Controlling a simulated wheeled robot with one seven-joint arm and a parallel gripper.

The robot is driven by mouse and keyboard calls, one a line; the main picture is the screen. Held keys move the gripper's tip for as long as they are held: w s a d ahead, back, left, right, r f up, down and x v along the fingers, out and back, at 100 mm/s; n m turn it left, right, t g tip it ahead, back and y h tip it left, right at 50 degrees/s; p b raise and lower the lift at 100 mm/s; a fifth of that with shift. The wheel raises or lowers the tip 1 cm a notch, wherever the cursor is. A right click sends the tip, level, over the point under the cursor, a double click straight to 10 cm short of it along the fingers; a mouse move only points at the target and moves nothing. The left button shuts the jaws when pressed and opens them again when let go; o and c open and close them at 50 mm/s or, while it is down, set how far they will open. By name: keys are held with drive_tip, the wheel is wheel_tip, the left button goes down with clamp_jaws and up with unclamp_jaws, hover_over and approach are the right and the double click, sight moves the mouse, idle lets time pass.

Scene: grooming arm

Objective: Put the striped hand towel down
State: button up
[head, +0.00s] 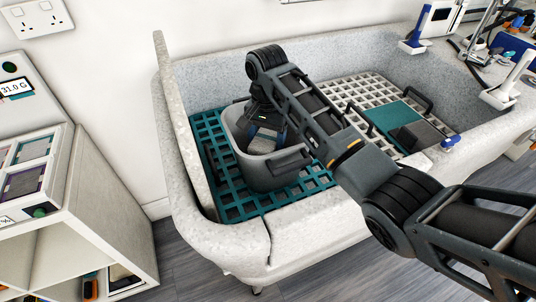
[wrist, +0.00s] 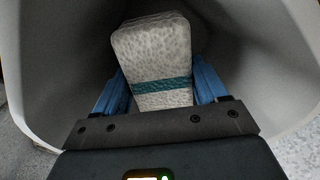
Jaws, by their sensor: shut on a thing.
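The striped hand towel (wrist: 160,55) is pale and textured with one teal stripe. In the wrist view it stands between the two blue fingers of my gripper (wrist: 158,95), which are shut on it. My gripper is down inside a grey bucket (wrist: 265,60), whose walls surround the towel. In the head view my gripper (head: 267,138) reaches into the same grey bucket (head: 262,172), and my arm hides much of the bucket's inside. I cannot tell whether the towel touches the bucket's bottom.
The bucket stands on a teal grid mat (head: 240,208) in a speckled tub (head: 180,135). A white grid (head: 355,92) with a teal and grey panel (head: 398,122) lies to the right. Shelves (head: 100,225) stand at left. The tub's raised walls surround the bucket area.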

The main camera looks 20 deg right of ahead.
sight(267, 137)
drive_tip(key=shift+f, duration=2.65)
drive_tip(key=shift+f, duration=0.65)
drive_tip(key=o, duration=0.9)
drive_tip(key=shift+o, duration=0.2)
drive_tip(key=shift+r, duration=0.1)
wheel_tip(267, 137, up, 13)
drive_tip(key=shift+r+b, duration=0.1)
drive_tip(key=shift+b, duration=0.2)
